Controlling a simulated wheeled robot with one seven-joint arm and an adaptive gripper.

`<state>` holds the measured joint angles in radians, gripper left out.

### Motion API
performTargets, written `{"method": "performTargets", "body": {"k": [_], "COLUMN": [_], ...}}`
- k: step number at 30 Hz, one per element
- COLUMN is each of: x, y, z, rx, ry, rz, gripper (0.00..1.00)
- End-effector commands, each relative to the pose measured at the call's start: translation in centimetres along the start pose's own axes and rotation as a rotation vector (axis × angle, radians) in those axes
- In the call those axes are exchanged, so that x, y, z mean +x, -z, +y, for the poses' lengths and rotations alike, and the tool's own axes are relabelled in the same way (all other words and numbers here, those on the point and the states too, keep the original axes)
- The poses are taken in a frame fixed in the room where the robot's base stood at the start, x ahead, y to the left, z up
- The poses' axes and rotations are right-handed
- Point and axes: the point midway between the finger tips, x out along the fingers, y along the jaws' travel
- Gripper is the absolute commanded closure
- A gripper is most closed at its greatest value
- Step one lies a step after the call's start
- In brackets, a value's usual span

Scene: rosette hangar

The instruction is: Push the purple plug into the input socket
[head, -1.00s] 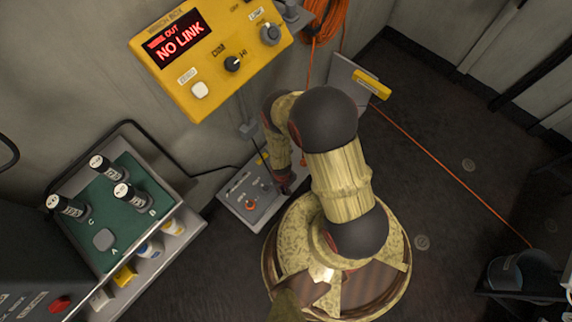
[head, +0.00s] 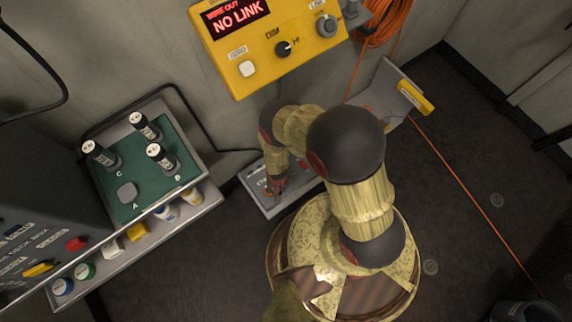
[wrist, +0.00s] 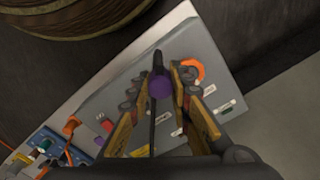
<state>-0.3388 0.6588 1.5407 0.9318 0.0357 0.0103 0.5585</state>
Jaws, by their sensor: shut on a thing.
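My gripper (wrist: 163,100) is shut on the purple plug (wrist: 159,88), which sits between its two fingers in the wrist view. A dark cable trails from the plug toward the bottom of that view. The plug is over a grey socket panel (wrist: 128,80); whether it touches the panel I cannot tell. An orange-ringed socket (wrist: 201,68) lies just right of the fingers. The labels are too small to read, so I cannot tell which socket is the input. In the head view my gripper (head: 275,186) is low over the panel (head: 265,207) and hides the plug.
A yellow box (head: 265,50) on the wall reads "NO LINK". A green-topped tray (head: 125,188) with several black cylinders stands at left. A round drum-like base (head: 290,245) is beside the panel. An orange cable (head: 465,200) crosses the floor at right.

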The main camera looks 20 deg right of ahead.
Motion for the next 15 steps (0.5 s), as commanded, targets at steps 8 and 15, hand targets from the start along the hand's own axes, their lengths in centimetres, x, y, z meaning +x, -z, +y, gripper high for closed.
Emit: {"method": "performTargets", "body": {"k": [8,15], "x": [-1.9,-3.0], "y": [1.1,1.7], "z": [-3.2,-5.1], "rx": [-0.047,-0.079], "ry": [0.002,0.000], "rz": [0.002,0.000], "gripper": [1.00,1.00]}}
